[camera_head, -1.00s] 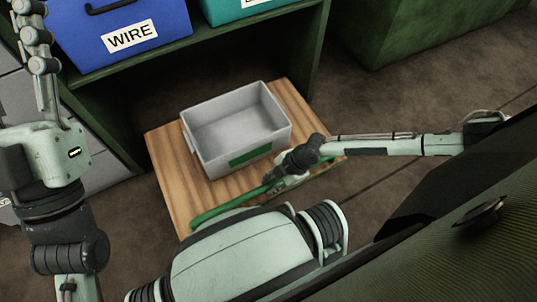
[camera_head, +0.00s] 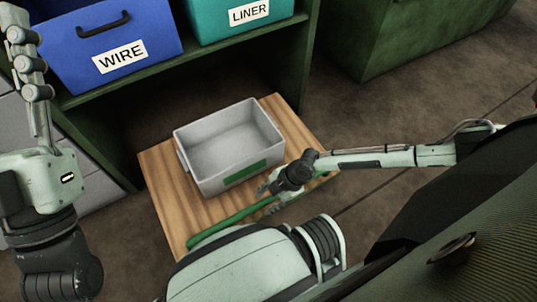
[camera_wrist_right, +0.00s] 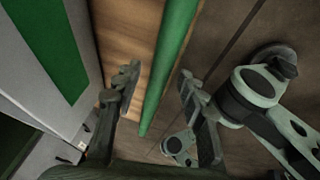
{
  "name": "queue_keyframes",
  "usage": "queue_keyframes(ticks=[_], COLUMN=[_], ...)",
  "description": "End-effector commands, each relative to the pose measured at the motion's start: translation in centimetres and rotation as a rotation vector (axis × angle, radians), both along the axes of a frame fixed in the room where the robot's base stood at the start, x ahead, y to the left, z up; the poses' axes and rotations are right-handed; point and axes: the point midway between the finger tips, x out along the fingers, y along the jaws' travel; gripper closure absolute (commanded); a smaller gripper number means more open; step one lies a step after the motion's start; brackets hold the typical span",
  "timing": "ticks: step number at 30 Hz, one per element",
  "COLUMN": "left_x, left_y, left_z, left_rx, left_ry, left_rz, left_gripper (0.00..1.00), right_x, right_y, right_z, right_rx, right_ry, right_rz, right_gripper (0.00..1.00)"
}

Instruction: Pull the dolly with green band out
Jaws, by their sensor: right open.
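The dolly (camera_head: 165,190) is a wooden board on the floor, partly under the shelf. A green bar (camera_head: 230,221) runs along its near edge; it also shows in the wrist view (camera_wrist_right: 168,65). A grey bin (camera_head: 203,183) with a green label stands on the dolly. My right gripper (camera_head: 272,192) is at the bar's right part. In the wrist view the right gripper (camera_wrist_right: 158,95) is open, with a finger on each side of the bar. My left gripper (camera_head: 28,62) is raised at the far left, seen edge-on, clear of the dolly.
The green shelf (camera_head: 200,60) above holds a blue WIRE bin (camera_head: 70,60) and a teal LINER bin (camera_head: 215,25). A large green container (camera_head: 400,40) stands at the upper right. Grey drawers (camera_head: 90,180) stand at left. Brown floor is free right of the dolly.

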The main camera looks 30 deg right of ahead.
Motion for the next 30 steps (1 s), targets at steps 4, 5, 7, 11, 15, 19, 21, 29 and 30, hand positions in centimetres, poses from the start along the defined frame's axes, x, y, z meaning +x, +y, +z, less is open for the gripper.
queue_keyframes(ticks=[4, 5, 7, 11, 15, 19, 21, 29, 30], left_x=[0.0, 0.0, 0.0, 0.0, 0.0, 0.0, 0.0, 0.0, 0.0], left_y=[0.0, 0.0, 0.0, 0.0, 0.0, 0.0, 0.0, 0.0, 0.0], left_z=[0.0, 0.0, 0.0, 0.0, 0.0, 0.0, 0.0, 0.0, 0.0], left_rx=[0.0, 0.0, 0.0, 0.0, 0.0, 0.0, 0.0, 0.001, 0.001], left_ry=[0.0, 0.0, 0.0, 0.001, 0.001, 0.001, 0.001, 0.002, 0.002], left_rz=[0.0, 0.0, 0.0, 0.0, 0.0, 0.0, 0.0, 0.0, 0.0], left_gripper=[0.6, 0.6, 0.6, 0.6, 0.6, 0.6, 0.6, 0.6, 0.6], right_x=[-0.2, -0.3, -0.6, -1.0, -1.5, -1.8, -1.9, -2.0, -2.0], right_y=[-0.7, -0.8, -1.4, -2.6, -3.6, -4.3, -4.5, -4.7, -4.7], right_z=[1.2, 1.7, 2.9, 5.6, 8.1, 9.8, 10.3, 10.8, 10.8], right_rx=[-0.001, -0.001, -0.002, -0.003, -0.002, -0.002, -0.001, 0.0, 0.0], right_ry=[-0.001, -0.002, -0.001, -0.002, -0.001, -0.001, -0.001, 0.0, 0.0], right_rz=[0.0, 0.001, 0.001, 0.001, 0.001, 0.0, 0.0, 0.0, 0.0], right_gripper=[0.59, 0.59, 0.59, 0.59, 0.59, 0.59, 0.59, 0.59, 0.59])
